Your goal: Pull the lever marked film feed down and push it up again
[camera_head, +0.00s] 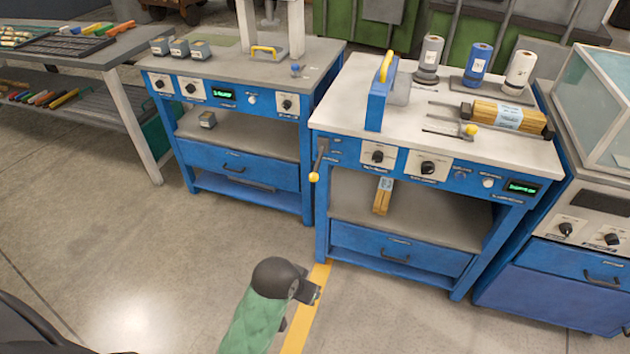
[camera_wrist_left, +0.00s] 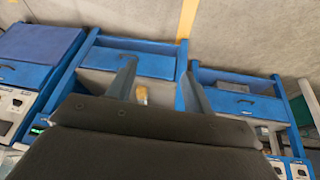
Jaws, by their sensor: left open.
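A lever with a yellow knob (camera_head: 314,177) hangs on the left front corner of the right blue machine, its dark arm (camera_head: 321,158) sloping up from the knob. Labels on the machine are too small to read, so I cannot confirm the film feed marking. My left gripper (camera_head: 314,292) is low in front of this machine, over the floor, apart from the lever. In the left wrist view, the left gripper (camera_wrist_left: 158,82) is open with nothing between its fingers. The lever cannot be made out there. My right gripper is not in view.
The right machine's white top (camera_head: 400,145) carries a yellow-handled blue press (camera_head: 381,95), film rolls (camera_head: 478,62) and a wood bundle (camera_head: 505,115). Another yellow-knobbed slider (camera_head: 470,130) sits there. A second blue machine (camera_head: 240,165) stands left. The floor in front is clear.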

